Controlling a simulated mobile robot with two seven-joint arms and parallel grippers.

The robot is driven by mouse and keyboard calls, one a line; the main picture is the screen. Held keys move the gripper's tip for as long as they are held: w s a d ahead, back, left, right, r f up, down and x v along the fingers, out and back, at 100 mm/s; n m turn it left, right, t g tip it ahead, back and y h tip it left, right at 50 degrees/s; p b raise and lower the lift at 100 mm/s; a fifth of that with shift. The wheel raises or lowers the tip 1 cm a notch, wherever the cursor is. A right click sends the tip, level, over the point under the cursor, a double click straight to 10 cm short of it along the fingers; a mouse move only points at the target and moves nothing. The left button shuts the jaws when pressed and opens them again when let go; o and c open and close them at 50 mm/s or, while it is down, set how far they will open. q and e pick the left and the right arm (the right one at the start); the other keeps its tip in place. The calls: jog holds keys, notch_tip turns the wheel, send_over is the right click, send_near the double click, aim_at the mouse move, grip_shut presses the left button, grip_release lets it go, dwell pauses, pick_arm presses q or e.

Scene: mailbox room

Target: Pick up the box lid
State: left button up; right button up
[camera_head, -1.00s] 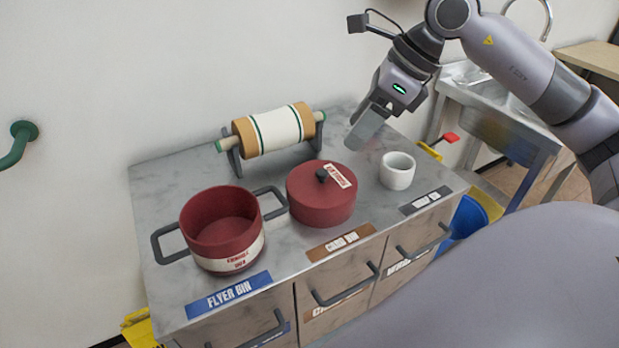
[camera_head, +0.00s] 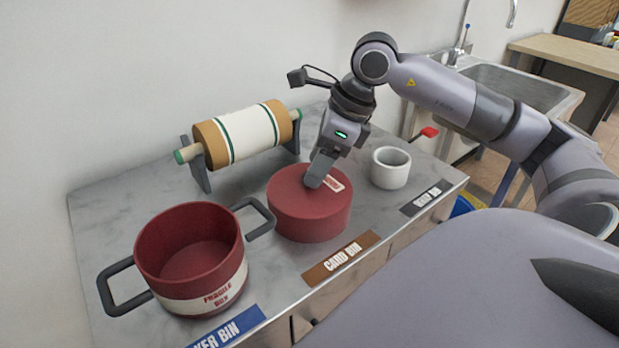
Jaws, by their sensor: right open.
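The box lid (camera_head: 305,218) is a round, dark red piece with a white label on top. It sits on the grey counter, right of the red pot marked as a fragile box (camera_head: 190,262). The pot is open, with two dark side handles. My right gripper (camera_head: 318,180) points down at the middle of the lid's top, with its fingers over the place of the black knob. The fingers hide the knob, so I cannot tell whether they touch it. The right gripper is open. My left gripper is not in view.
A white cup (camera_head: 391,169) stands right of the lid. A roll on a dark stand (camera_head: 240,138) is behind it. The counter (camera_head: 110,218) has bin labels along its front edge. A sink (camera_head: 510,85) is at the back right.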

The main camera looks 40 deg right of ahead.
jog(key=shift+x, duration=0.8)
grip_shut()
jog(key=shift+r, duration=0.1)
jog(key=shift+r, duration=0.1)
